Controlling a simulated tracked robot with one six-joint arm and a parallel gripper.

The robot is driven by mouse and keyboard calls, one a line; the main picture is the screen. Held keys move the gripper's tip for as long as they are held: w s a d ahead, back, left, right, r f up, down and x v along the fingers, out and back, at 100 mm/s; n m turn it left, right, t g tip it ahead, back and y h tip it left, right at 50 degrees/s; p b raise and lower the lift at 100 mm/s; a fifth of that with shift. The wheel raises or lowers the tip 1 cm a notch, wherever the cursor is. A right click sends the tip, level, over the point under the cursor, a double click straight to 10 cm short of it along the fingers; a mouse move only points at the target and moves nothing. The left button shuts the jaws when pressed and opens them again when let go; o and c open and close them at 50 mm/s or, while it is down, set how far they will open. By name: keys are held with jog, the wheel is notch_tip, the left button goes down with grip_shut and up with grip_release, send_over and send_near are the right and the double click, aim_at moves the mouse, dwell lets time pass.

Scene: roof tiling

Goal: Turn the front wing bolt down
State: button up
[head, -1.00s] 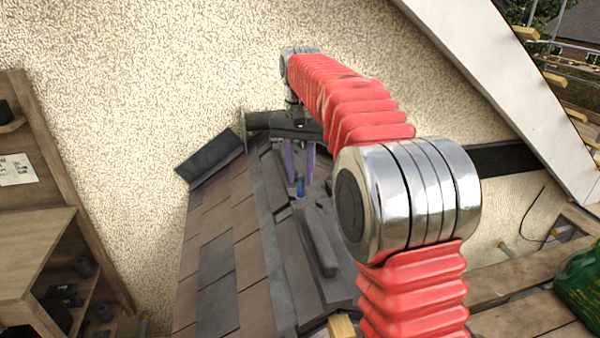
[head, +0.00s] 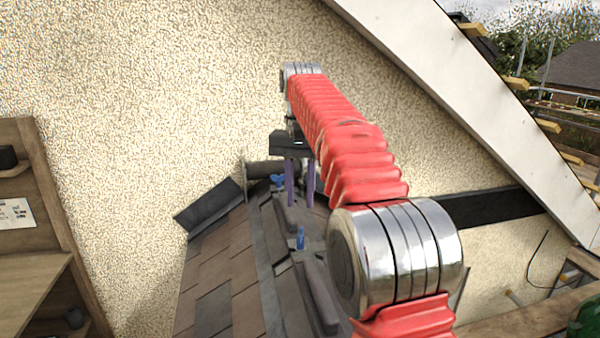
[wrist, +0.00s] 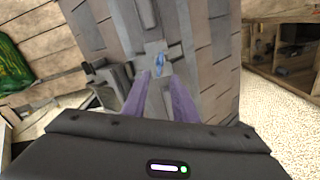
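The front wing bolt (head: 300,238) is blue and stands on the dark ridge piece nearer me. It also shows in the wrist view (wrist: 160,63), just beyond the fingertips. A second blue wing bolt (head: 277,181) is farther back, by the wall. My gripper (head: 300,205) has two purple fingers pointing down, apart with a gap and nothing between them. In the head view the fingertips are above and behind the front bolt, not touching it. In the wrist view (wrist: 160,76) the bolt lines up with the gap.
Grey ridge caps (head: 318,290) run toward me along the ridge. Brown shingles (head: 220,275) cover the left slope. A loose dark slab (head: 209,206) lies near the rough wall (head: 150,90). A wooden shelf (head: 35,250) stands at the left, a green object (head: 585,325) at the lower right.

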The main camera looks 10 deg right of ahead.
jog(key=shift+r, duration=2.8)
jog(key=shift+s, duration=0.15)
